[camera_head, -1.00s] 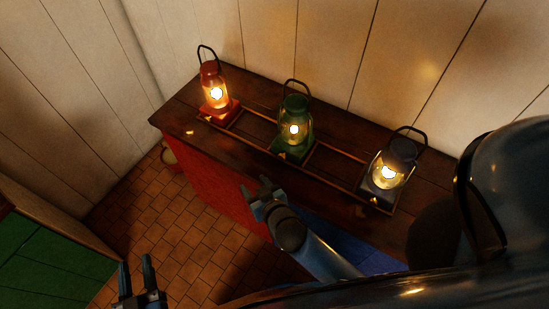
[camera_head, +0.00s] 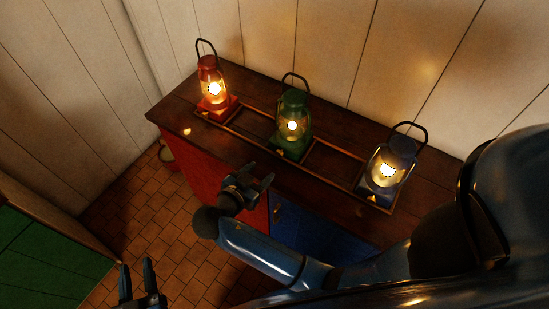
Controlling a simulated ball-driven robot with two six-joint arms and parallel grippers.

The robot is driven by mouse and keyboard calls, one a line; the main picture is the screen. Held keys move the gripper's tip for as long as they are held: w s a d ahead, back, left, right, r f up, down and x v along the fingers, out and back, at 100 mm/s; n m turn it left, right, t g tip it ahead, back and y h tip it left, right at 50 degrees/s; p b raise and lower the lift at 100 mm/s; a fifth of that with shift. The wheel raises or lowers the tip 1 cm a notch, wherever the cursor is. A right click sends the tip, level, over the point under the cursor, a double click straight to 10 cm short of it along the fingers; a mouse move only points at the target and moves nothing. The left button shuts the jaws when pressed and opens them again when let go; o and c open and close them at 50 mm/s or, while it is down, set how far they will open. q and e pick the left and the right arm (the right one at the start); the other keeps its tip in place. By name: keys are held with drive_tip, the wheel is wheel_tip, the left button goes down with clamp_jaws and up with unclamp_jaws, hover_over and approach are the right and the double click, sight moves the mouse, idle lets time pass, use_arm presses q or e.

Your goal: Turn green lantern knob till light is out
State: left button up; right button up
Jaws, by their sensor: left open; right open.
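The green lantern (camera_head: 292,118) stands upright in the middle of a row of three on the wooden counter, and its light is on. Its small brass knob (camera_head: 281,152) shows at the front of its base. My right gripper (camera_head: 258,178) is open and empty at the counter's front edge, a little below and left of the knob, apart from it. My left gripper (camera_head: 136,274) is open and empty at the bottom left, over the floor, far from the lanterns.
A lit red lantern (camera_head: 212,88) stands to the left and a lit dark blue lantern (camera_head: 389,163) to the right. A low wooden rail (camera_head: 256,125) frames the lanterns. The counter (camera_head: 180,101) backs onto a plank wall. A green surface (camera_head: 45,262) lies at lower left.

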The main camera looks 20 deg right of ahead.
sight(278, 155)
drive_tip(key=p+x, duration=0.1)
drive_tip(key=x, duration=0.8)
drive_tip(key=shift+w+d+f+p, duration=0.15)
drive_tip(key=shift+f+p, duration=0.05)
drive_tip(key=shift+p, duration=0.1)
drive_tip(key=shift+c, duration=0.5)
clamp_jaws()
